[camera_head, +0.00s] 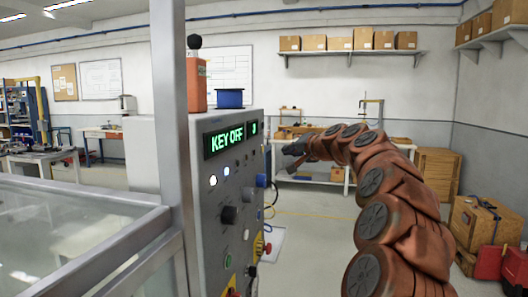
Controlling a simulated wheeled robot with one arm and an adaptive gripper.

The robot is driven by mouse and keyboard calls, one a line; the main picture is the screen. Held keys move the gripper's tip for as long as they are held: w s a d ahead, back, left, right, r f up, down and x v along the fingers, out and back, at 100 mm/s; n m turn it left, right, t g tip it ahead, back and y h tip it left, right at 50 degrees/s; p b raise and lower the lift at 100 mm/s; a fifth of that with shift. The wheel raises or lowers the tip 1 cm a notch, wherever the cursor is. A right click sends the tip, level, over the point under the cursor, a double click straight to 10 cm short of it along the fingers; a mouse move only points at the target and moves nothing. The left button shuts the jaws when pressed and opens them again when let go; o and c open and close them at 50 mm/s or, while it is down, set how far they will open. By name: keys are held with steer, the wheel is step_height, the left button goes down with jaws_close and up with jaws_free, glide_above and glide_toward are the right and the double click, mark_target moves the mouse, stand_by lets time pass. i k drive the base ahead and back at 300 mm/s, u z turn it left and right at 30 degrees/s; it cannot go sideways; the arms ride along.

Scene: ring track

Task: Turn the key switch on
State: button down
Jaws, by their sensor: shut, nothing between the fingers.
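A grey control panel (218,262) stands left of centre, turned partly away. Its display (230,139) reads "KEY OFF" in green, with a small second readout to its right. A black knob (229,214) sits on the panel face, and a blue part (261,180) sticks out at its right edge. I cannot tell for sure which control is the key switch. My gripper (291,157) is small in the picture, to the right of the panel and apart from it, pointing left toward it. It is shut and empty. My reddish-brown arm reaches in from the lower right.
A metal post (172,130) and a glass-topped enclosure (75,235) stand left of the panel. Wooden crates (484,222) stand at right. Open floor lies behind my arm.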

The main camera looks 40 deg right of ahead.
mark_target(251, 271)
steer(key=k, duration=1)
